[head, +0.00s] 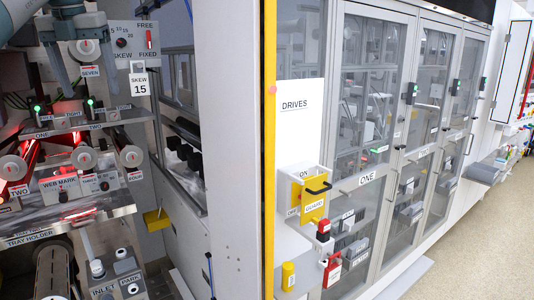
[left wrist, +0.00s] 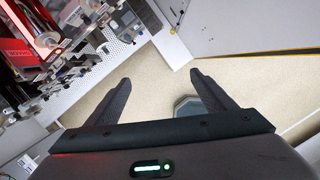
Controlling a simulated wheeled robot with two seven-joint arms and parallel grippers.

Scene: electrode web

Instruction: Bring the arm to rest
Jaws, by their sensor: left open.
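My left gripper (head: 90,92) hangs at the upper left of the head view, fingers pointing down in front of the machine's panel of rollers and labels. Its two fingers are spread apart with nothing held between them. In the left wrist view the gripper (left wrist: 160,78) is open, with pale floor showing between the fingertips. Whether the fingers touch the panel cannot be told. My right gripper is not in view.
A yellow post (head: 269,150) and glass-doored DRIVES cabinets (head: 370,130) stand to the right. Clear floor (head: 470,240) lies at the far right.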

